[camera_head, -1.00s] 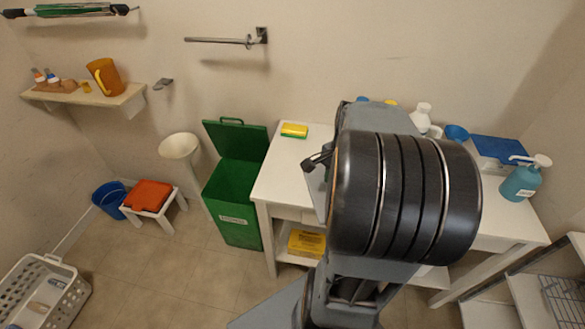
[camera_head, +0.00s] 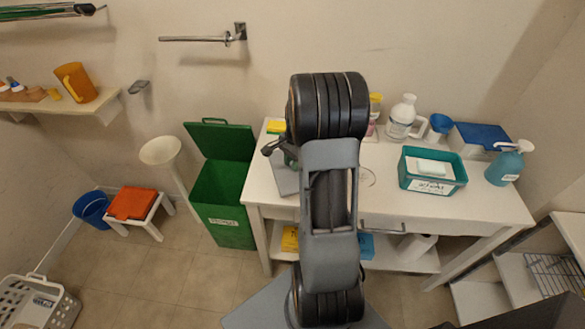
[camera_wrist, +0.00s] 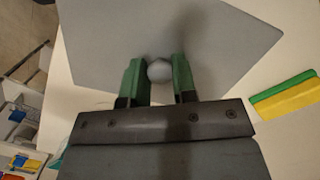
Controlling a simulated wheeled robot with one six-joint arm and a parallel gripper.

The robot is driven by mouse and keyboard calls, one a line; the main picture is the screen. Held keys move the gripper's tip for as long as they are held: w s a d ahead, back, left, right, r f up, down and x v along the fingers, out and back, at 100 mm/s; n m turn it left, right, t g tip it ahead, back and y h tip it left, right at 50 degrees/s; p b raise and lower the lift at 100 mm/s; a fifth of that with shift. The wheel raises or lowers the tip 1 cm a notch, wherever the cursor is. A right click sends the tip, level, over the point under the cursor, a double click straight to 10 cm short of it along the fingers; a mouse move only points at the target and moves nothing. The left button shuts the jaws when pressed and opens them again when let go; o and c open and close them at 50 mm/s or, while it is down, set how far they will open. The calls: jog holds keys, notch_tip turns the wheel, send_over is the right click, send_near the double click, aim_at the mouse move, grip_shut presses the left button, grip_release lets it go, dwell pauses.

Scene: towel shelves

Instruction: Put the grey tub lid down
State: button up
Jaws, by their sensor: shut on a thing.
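The grey tub lid (camera_wrist: 180,40) is a flat grey plate with a round knob (camera_wrist: 159,70). My gripper (camera_wrist: 158,80) has green fingers shut on that knob, one on each side. The lid is over the white table top; I cannot tell whether it touches it. In the head view the lid (camera_head: 286,181) shows at the table's left part, mostly hidden behind my arm. A teal tub (camera_head: 432,184) with a white label stands open on the right half of the table, a white item inside.
A green and yellow sponge (camera_wrist: 285,95) lies beside the lid. An open green bin (camera_head: 221,190) stands left of the white table (camera_head: 480,211).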

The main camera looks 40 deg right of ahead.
jog(key=shift+w+f, duration=0.4)
jog(key=shift+f, duration=1.55)
jog(key=shift+f, duration=0.15)
jog(key=shift+f, duration=0.15)
jog(key=o, duration=0.9)
